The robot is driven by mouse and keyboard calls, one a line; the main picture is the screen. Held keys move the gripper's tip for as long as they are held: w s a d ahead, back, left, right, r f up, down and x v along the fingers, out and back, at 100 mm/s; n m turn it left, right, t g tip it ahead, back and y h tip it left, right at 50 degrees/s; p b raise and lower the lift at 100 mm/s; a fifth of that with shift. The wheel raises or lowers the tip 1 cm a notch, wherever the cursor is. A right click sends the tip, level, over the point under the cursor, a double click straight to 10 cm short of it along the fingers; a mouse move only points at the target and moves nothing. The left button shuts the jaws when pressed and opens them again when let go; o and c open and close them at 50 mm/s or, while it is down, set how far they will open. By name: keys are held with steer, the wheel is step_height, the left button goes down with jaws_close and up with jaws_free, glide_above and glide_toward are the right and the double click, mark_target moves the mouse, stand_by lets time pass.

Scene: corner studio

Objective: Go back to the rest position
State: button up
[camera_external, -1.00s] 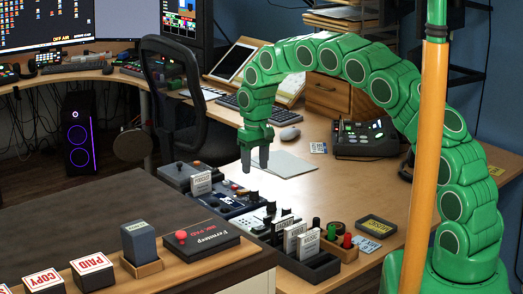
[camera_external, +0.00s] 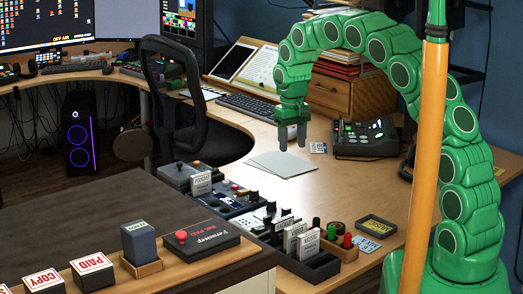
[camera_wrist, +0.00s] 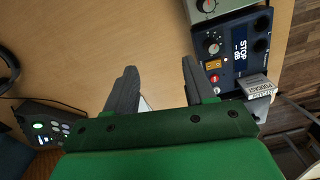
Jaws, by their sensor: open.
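My gripper (camera_external: 292,138) is at the end of my green arm, pointing down above the wooden desk (camera_external: 350,184). In the external view it hangs over the far edge of the pale grey sheets (camera_external: 283,163). Its two grey fingers are apart with nothing between them. In the wrist view my gripper (camera_wrist: 160,85) shows both fingers spread over bare wood. A sliver of a pale sheet (camera_wrist: 145,104) shows beside the left finger.
A dark keypad device (camera_external: 366,138) stands right of my gripper, and a keyboard (camera_external: 248,106) lies behind it. Several blue and grey control boxes (camera_external: 232,205) line the desk's near side. An orange post (camera_external: 422,160) crosses the foreground. Bare desk lies around the sheets.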

steer(key=s+d+r+m, duration=0.1)
steer(key=s+d+r, duration=0.3)
steer(key=d, duration=0.6)
steer(key=s+d+r+m, duration=0.25)
steer(key=d+r, duration=0.25)
steer(key=d, duration=0.4)
steer(key=s+d+r+m, duration=0.1)
steer(key=s+d+r, duration=0.3)
steer(key=d, duration=0.6)
steer(key=s+d+m+g, duration=0.1)
steer(key=s+d, duration=0.6)
steer(key=s, duration=0.6)
steer(key=s+d+m, duration=0.1)
steer(key=s+d, duration=0.6)
steer(key=s, duration=0.6)
steer(key=shift+s+g, duration=0.3)
steer(key=shift+g, duration=0.1)
steer(key=shift+d, duration=0.1)
